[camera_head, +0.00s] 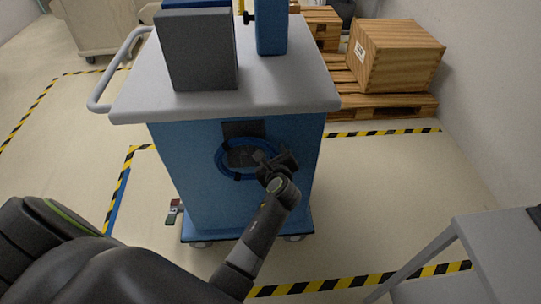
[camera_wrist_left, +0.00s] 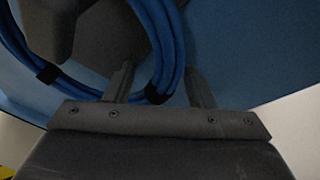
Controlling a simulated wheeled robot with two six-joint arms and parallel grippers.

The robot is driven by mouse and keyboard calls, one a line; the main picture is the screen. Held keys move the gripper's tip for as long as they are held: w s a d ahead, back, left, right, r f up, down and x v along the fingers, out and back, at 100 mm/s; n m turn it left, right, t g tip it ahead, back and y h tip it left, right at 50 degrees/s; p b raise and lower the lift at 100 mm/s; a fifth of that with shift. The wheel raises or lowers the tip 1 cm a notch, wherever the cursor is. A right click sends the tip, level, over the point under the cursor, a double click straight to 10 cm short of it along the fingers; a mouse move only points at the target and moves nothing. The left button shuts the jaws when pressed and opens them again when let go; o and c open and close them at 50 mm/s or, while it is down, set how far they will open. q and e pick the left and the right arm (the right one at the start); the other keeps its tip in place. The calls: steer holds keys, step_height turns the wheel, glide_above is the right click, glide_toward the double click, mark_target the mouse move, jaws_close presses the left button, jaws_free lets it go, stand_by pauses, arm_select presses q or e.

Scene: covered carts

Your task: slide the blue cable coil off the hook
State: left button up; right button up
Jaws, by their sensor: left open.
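The blue cable coil (camera_head: 219,160) hangs on the front face of the blue cart, around a dark hook and plate (camera_head: 242,130). Dark ties wrap the coil in places. My left gripper (camera_head: 274,163) is at the coil's right side and covers part of it. In the left wrist view, the coil (camera_wrist_left: 172,45) curves down between the two open fingers of the gripper (camera_wrist_left: 160,75), one finger on each side of the strand. I cannot tell whether the fingers touch it. A dark rounded part, likely the hook (camera_wrist_left: 62,25), shows inside the coil. My right gripper is out of view.
The cart's grey top (camera_head: 275,95) carries a dark grey box (camera_head: 198,50) and a blue upright object (camera_head: 271,28). A wooden crate (camera_head: 400,55) stands on pallets behind right. A grey table (camera_head: 500,240) is at the lower right.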

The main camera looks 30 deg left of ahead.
arm_select(q)
steer(key=shift+w, duration=0.1)
steer(key=shift+c, duration=1)
jaws_close()
steer(key=shift+c, duration=2.3)
jaws_free()
jaws_close()
steer(key=shift+r+p, duration=0.65)
steer(key=shift+p, duration=0.3)
